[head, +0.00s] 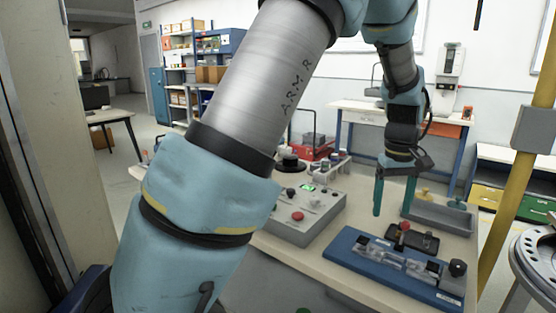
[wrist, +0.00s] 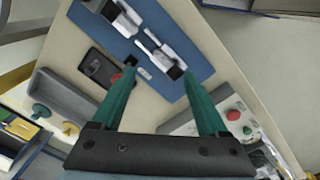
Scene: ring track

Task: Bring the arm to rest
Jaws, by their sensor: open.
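My arm crosses the head view from the lower left, arches over the top and comes down at the right. My gripper (head: 392,192) hangs above the workbench, pointing down, with its two green fingers apart and nothing between them. In the wrist view my gripper (wrist: 166,102) is also open and empty, its fingers reaching over the bench top. Whether the fingertips clear every item on the bench is hard to judge from these two views.
Below are a blue base plate with metal parts (head: 380,262), a black device (head: 413,238), a grey tray (head: 440,218) holding small knobbed items and a grey control box (head: 305,215) with a red button. A yellow post (head: 508,200) stands at the right. A shelf (head: 190,75) is far behind.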

